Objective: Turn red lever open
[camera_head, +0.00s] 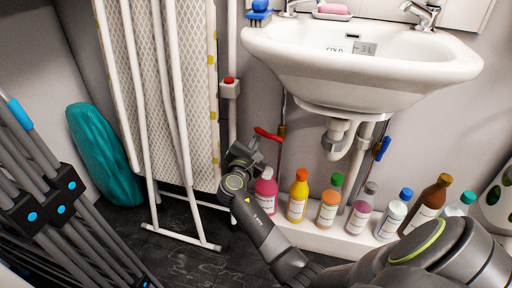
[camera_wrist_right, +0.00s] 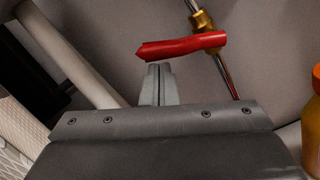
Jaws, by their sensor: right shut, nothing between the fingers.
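The red lever (camera_head: 268,134) sits on a thin pipe with a brass valve under the left side of the sink. In the right wrist view the red lever (camera_wrist_right: 182,47) lies nearly level, its free end to the left and its other end at the brass fitting (camera_wrist_right: 201,21). My right gripper (camera_head: 256,144) is just below and left of the lever. In the wrist view its fingertips (camera_wrist_right: 158,72) are shut and empty, just below the lever's left part; I cannot tell whether they touch it. My left gripper is not in view.
A row of bottles (camera_head: 327,210) stands on a white ledge below the sink (camera_head: 360,65). A blue lever (camera_head: 382,148) is on the right pipe. A folded ironing board (camera_head: 190,90) leans left of my right gripper. A red-button switch (camera_head: 229,86) is on the wall.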

